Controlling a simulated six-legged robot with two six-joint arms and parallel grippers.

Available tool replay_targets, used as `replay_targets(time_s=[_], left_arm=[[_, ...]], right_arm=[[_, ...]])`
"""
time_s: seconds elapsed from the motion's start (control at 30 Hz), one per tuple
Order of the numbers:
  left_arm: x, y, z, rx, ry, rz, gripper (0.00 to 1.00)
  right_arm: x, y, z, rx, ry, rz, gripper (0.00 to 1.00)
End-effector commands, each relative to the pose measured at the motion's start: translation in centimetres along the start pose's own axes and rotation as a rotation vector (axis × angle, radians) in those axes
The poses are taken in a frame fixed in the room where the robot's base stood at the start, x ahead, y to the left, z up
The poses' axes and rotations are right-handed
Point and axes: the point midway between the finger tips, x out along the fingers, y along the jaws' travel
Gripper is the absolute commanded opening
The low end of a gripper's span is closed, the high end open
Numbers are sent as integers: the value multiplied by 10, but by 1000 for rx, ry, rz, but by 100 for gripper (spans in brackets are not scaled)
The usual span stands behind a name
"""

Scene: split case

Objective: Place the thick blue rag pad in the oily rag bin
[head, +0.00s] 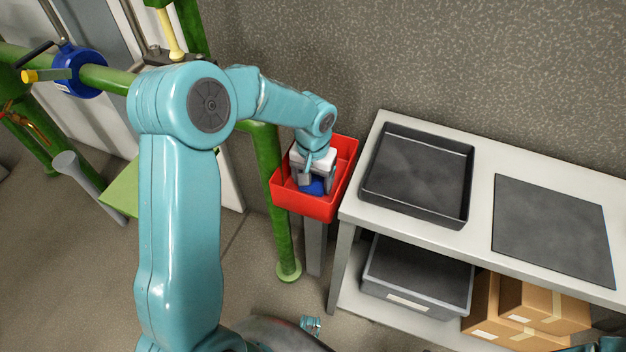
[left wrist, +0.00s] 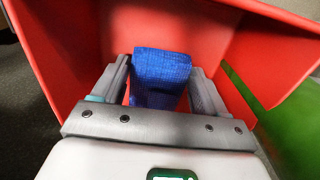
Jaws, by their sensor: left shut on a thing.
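The red bin (head: 306,207) stands on a post just left of the white table. My left gripper (head: 315,186) reaches down inside it. The thick blue rag pad (head: 313,187) shows between the fingers, within the bin's walls. In the left wrist view the blue pad (left wrist: 160,75) is between the two fingers of my left gripper (left wrist: 163,90), which is shut on it. Red bin walls (left wrist: 75,40) surround it there. I cannot tell whether the pad touches the bin floor. My right gripper does not show clearly.
A white table (head: 357,205) holds a dark tray (head: 390,208) and a dark flat mat (head: 553,228). A grey bin (head: 412,285) and cardboard boxes (head: 540,305) are on the shelf below. Green pipes (head: 268,170) stand close left of the red bin.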

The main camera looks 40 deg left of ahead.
Motion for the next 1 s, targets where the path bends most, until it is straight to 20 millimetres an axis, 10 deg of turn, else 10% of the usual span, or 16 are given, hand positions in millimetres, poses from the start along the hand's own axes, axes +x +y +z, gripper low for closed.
replay_targets(time_s=[0.37,0.4,0.47,0.77,1.0], left_arm=[[7,0,0,-1,2,0,45],[5,0,0,-1,2,0,83],[5,0,0,-1,2,0,99],[3,0,0,-1,2,0,99],[-36,0,-1,-2,7,1,99]], right_arm=[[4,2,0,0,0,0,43],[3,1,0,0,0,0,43],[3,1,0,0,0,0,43],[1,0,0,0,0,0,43],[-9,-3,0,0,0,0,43]])
